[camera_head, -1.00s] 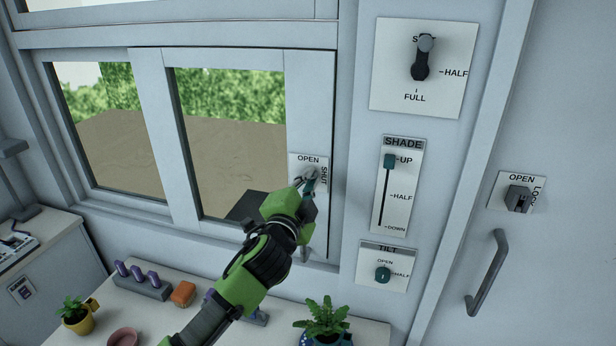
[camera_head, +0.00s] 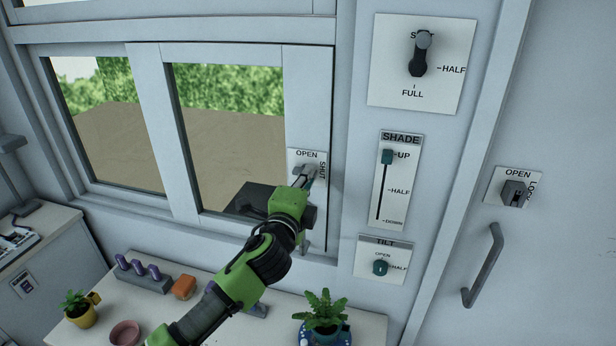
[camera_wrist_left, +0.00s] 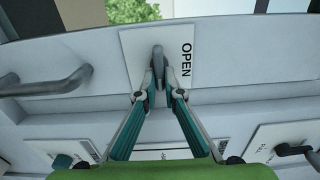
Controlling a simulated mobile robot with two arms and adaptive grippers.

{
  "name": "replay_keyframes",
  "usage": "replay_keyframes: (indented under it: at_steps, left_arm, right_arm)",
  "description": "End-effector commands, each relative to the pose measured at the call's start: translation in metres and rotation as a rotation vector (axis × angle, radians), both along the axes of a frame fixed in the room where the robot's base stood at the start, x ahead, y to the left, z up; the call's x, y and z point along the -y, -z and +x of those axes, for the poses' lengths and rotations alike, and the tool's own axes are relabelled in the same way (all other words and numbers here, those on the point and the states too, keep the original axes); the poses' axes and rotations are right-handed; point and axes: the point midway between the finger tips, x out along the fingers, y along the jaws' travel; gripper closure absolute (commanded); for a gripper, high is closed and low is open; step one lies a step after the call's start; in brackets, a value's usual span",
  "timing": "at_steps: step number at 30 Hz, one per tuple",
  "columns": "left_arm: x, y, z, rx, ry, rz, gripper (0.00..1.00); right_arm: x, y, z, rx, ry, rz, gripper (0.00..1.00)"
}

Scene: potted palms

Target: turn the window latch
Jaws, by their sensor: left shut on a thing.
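The window latch is a small grey lever (camera_head: 309,171) on a white plate (camera_head: 294,168) marked OPEN and SHUT, on the right frame of the sliding window. My left gripper (camera_head: 306,182) reaches it from below and is shut on it. In the left wrist view the two teal fingers (camera_wrist_left: 159,88) meet on the lower end of the grey latch (camera_wrist_left: 158,58). The lever there stands at about a right angle to the direction of the word OPEN, on the SHUT side. The fingers hide part of the lever. My right gripper is not in view.
A window pull handle (camera_wrist_left: 48,82) sits close below the latch. The SHADE slider (camera_head: 387,158), TILT knob (camera_head: 380,267) and a dark lever (camera_head: 419,58) are on the wall to the right.

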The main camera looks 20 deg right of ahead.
Motion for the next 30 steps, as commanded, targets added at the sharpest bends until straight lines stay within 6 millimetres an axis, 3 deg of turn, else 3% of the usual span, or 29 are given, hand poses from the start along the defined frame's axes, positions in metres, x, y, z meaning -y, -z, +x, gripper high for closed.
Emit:
replay_keyframes:
  at_steps: [8,11,23,30]
  left_arm:
    - [0.000,0.002,0.000,0.000,-0.001,0.005,1.00]
    - [0.000,0.002,0.000,0.000,-0.001,0.005,0.75]
    - [-0.001,0.001,-0.002,0.000,0.000,0.001,0.75]
    - [-0.015,0.002,-0.022,-0.002,0.000,0.001,0.75]
  right_arm:
    - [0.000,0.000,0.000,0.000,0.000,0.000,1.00]
    - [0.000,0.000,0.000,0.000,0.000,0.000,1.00]
    - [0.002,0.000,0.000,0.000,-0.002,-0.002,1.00]
    - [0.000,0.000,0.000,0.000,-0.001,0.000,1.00]
